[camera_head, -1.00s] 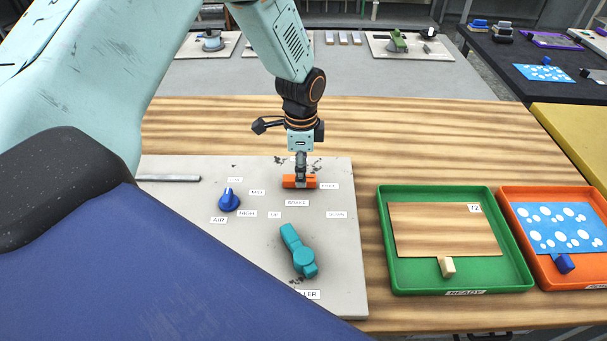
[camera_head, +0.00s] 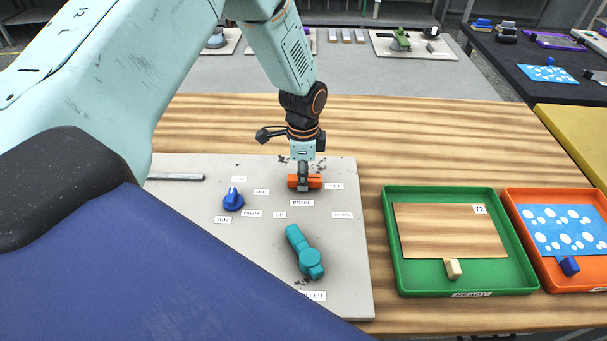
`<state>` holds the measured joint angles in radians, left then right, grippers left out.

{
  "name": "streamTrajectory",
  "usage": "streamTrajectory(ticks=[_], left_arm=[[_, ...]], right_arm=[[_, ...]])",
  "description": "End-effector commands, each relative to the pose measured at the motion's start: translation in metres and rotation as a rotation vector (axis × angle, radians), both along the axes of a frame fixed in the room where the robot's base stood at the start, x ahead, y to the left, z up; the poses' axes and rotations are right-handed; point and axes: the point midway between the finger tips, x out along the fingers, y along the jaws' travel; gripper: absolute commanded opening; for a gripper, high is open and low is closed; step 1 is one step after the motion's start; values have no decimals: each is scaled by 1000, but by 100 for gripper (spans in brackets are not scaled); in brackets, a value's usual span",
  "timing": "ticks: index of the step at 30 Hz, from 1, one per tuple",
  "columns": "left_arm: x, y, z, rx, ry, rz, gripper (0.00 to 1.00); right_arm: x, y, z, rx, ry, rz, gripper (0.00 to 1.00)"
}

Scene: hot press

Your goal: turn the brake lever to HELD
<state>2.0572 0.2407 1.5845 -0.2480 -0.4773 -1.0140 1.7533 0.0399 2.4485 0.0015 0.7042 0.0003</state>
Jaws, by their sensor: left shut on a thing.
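The orange brake lever (camera_head: 315,181) lies crosswise near the top of the grey control panel (camera_head: 170,168), above the BRAKE label (camera_head: 302,203). A label that seems to read FREE (camera_head: 334,186) is at its right end. My left gripper (camera_head: 303,186) points straight down and is shut on the lever near its middle, hiding part of it. No HELD label can be read in this view. My right gripper is not in view.
A blue knob (camera_head: 232,200) and a teal lever (camera_head: 305,254) stand on the same panel. A green tray (camera_head: 390,260) with a wooden sheet and an orange tray (camera_head: 545,284) are to the right. Bare wooden table lies behind the panel.

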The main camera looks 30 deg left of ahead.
Motion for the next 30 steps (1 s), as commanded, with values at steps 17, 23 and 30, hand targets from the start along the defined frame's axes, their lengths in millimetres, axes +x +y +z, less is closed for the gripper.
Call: streamTrajectory(ticks=[17, 23, 30], left_arm=[[3, -1, 3, 0, -8, 49, 0], [4, -1, 4, -1, -8, 170, 0], [6, 0, 5, 0, -9, 386, 0]], right_arm=[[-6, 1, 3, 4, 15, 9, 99], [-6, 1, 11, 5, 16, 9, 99], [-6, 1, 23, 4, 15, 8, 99]])
